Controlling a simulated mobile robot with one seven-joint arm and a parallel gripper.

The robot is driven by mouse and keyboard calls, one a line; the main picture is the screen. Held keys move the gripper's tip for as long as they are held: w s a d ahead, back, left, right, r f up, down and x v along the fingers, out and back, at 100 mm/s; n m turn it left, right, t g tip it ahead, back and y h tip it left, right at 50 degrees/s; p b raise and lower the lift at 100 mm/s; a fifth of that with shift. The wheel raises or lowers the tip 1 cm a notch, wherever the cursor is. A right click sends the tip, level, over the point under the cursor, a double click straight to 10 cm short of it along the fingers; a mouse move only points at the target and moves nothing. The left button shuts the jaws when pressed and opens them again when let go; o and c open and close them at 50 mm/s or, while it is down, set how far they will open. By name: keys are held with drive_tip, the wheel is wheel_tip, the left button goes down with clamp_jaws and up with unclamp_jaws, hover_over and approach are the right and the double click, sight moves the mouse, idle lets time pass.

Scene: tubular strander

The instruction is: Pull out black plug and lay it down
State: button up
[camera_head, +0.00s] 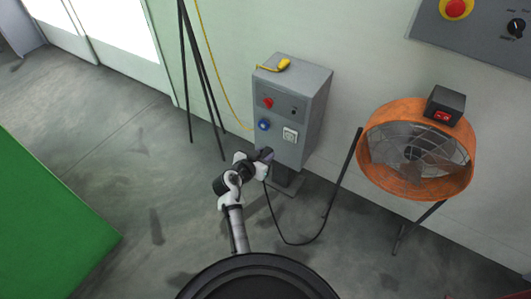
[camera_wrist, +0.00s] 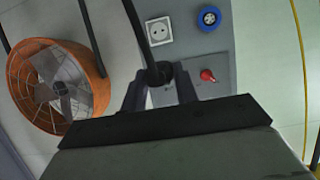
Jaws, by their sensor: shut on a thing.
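My gripper (camera_head: 257,160) is shut on the black plug (camera_wrist: 158,74), in front of the grey control box (camera_head: 309,100). In the wrist view the plug sits between my two fingers (camera_wrist: 160,92), and its black cable runs up past the box. The white socket (camera_wrist: 159,31) on the box face shows bare, with the plug apart from it; it also shows bare in the head view (camera_head: 290,135). In the head view the plug is partly hidden by my gripper. Its cable (camera_head: 284,238) hangs to the floor and loops right toward the orange fan.
The box carries a blue socket (camera_head: 264,125) and a red knob (camera_head: 268,103), with a yellow plug (camera_head: 284,64) on top. The orange fan (camera_head: 415,150) stands on thin legs at right. Dark tripod legs (camera_head: 203,75) stand at left. Grey floor (camera_head: 160,185) is clear at left.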

drive_tip(key=shift+s+a, duration=0.8)
drive_tip(key=shift+s, duration=0.25)
